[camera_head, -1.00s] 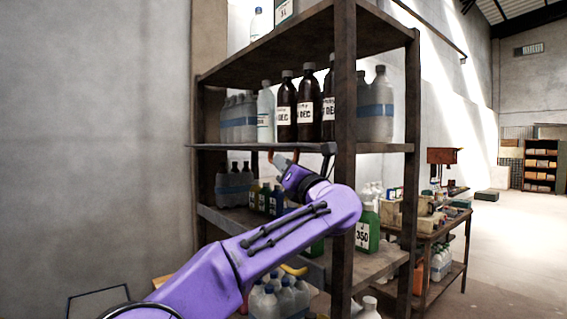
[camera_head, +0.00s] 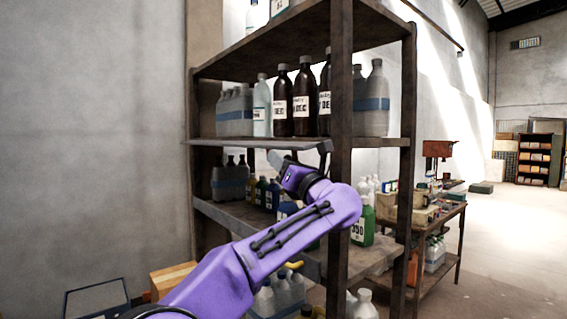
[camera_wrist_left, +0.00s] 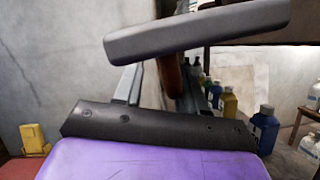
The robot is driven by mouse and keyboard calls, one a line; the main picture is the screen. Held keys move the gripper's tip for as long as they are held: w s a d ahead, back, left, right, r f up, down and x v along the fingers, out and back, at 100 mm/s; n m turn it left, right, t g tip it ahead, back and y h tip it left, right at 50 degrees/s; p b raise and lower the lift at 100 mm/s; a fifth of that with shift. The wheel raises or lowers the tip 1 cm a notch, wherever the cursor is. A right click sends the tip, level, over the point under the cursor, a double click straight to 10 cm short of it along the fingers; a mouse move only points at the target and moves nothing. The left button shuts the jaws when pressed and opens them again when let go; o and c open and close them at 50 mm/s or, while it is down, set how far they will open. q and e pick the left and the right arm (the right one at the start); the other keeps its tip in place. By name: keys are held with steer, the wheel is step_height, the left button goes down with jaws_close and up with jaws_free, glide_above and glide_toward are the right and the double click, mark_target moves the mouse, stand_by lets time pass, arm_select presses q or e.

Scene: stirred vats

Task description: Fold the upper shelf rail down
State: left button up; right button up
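The upper shelf rail (camera_head: 240,144) is a dark bar along the front of the shelf with the brown bottles, roughly at shelf-board level. Its right end has a short dark bracket. My left gripper (camera_head: 275,158) is just below the rail, right of its middle. In the left wrist view a grey bar (camera_wrist_left: 200,30), apparently the rail, crosses in front of the finger ends. The fingers of the left gripper (camera_wrist_left: 160,85) stand apart with a gap between them. Whether they touch the rail cannot be told. My right gripper is not in view.
Brown bottles (camera_head: 303,100) stand on the shelf behind the rail. Small bottles (camera_head: 262,192) stand on the shelf below, close to my left wrist. The shelf post (camera_head: 341,110) is right of the gripper. A work table (camera_head: 430,215) stands further right; bare wall is left.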

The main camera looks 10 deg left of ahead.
arm_select(q)
steer(key=b+v, duration=0.5)
steer(key=v, duration=0.5)
steer(key=shift+s+d+b, duration=0.2)
steer(key=shift+b, duration=0.15)
steer(key=shift+f, duration=0.1)
